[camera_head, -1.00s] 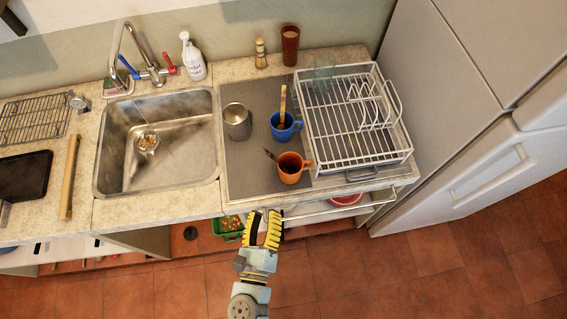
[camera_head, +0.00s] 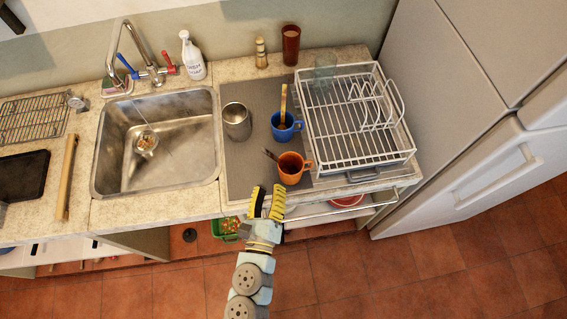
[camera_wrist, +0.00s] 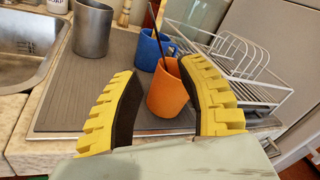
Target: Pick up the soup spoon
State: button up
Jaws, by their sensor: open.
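An orange mug (camera_head: 290,170) stands on the grey mat near the counter's front edge, with a dark handle (camera_head: 269,154) leaning out of it. A blue mug (camera_head: 284,129) behind it holds a lighter wooden handle (camera_head: 284,101). I cannot tell which one is the soup spoon; the bowls are hidden in the mugs. My gripper (camera_head: 268,203) is open and empty, just in front of the orange mug. In the wrist view the orange mug (camera_wrist: 167,94) shows between my two yellow fingers, with a thin dark handle (camera_wrist: 159,38) rising from it.
A metal cup (camera_head: 237,121) stands left of the mugs. A white dish rack (camera_head: 356,162) stands close on the right. The sink (camera_head: 157,183) lies to the left, and the fridge (camera_head: 450,110) is on the far right.

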aim_at(274, 160)
jog(key=shift+w+d, duration=0.3)
jog(key=shift+w, duration=1.25)
jog(key=shift+w+d, duration=0.25)
jog(key=shift+w, duration=1.3)
jog(key=shift+w+d, duration=0.3)
jog(key=shift+w, duration=1.25)
grip_shut()
